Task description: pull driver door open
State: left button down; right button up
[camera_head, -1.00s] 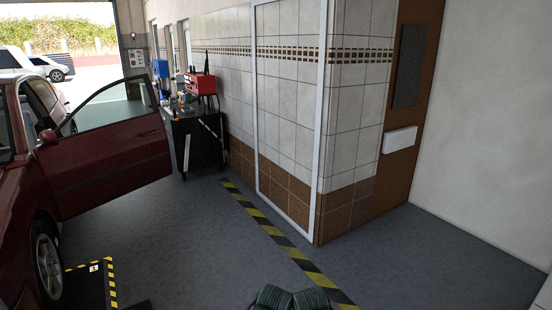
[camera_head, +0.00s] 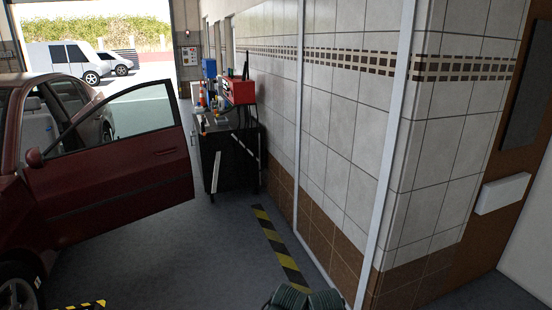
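The dark red car (camera_head: 32,205) stands at the left. Its driver door (camera_head: 125,185) is swung wide open, out toward the tool cart, with the window frame and a door handle showing. The car's interior seats show dimly through the opening. Neither of my grippers is in the head view. A dark green ribbed object (camera_head: 303,298) shows at the bottom edge; I cannot tell what it is.
A black tool cart (camera_head: 226,155) with a red toolbox (camera_head: 238,91) stands just beyond the door's free edge. A tiled wall (camera_head: 340,130) runs along the right. Yellow-black floor tape (camera_head: 278,245) crosses the grey floor. A white van (camera_head: 66,62) is parked outside.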

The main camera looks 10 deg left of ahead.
aim_at(81, 196)
jog(key=i+j+u, duration=0.1)
jog(key=i+u, duration=0.35)
jog(key=i, duration=0.5)
jog(key=i+l+u, duration=0.2)
jog(key=i+u, duration=0.25)
jog(key=i, duration=0.5)
jog(key=i+j+z, duration=0.15)
jog(key=i, duration=0.3)
jog(key=i+j+z, duration=0.15)
jog(key=i, duration=0.35)
jog(key=i+j+z, duration=0.15)
jog(key=i, duration=0.3)
jog(key=i+j+z, duration=0.15)
jog(key=i, duration=0.3)
jog(key=i+j+z, duration=0.3)
jog(key=i+j, duration=0.15)
jog(key=j, duration=0.3)
jog(key=i+j+z, duration=0.1)
jog(key=j, duration=0.35)
jog(key=i, duration=0.1)
